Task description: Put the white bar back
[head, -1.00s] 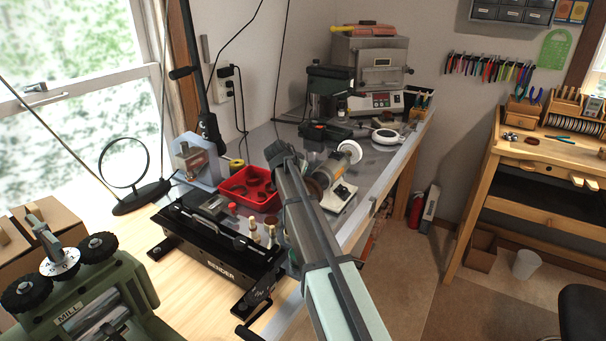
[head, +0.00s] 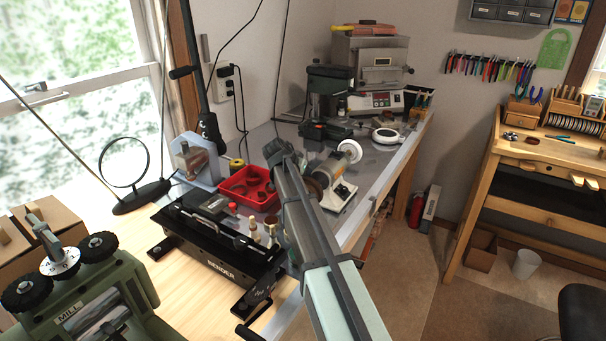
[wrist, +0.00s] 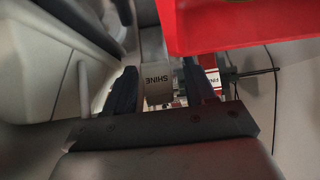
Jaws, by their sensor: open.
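A pale bar marked SHINE (wrist: 158,88) shows in the wrist view between the two dark fingers of my gripper (wrist: 162,78). I take it for the white bar. The fingers are apart, one on each side of it; whether they touch it I cannot tell. A red-and-white labelled piece (wrist: 214,78) lies just beyond the right finger. In the head view my gripper (head: 282,150) is over the bench, just right of the red tray (head: 236,194). The bar is not clear there, as my arm covers that spot.
In the wrist view a red wall (wrist: 235,22) fills the upper right, close to the fingers. In the head view a polishing motor (head: 338,180) stands right of my arm, and a black bender (head: 225,240) lies in front of the tray. The bench's far part holds a kiln (head: 375,72).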

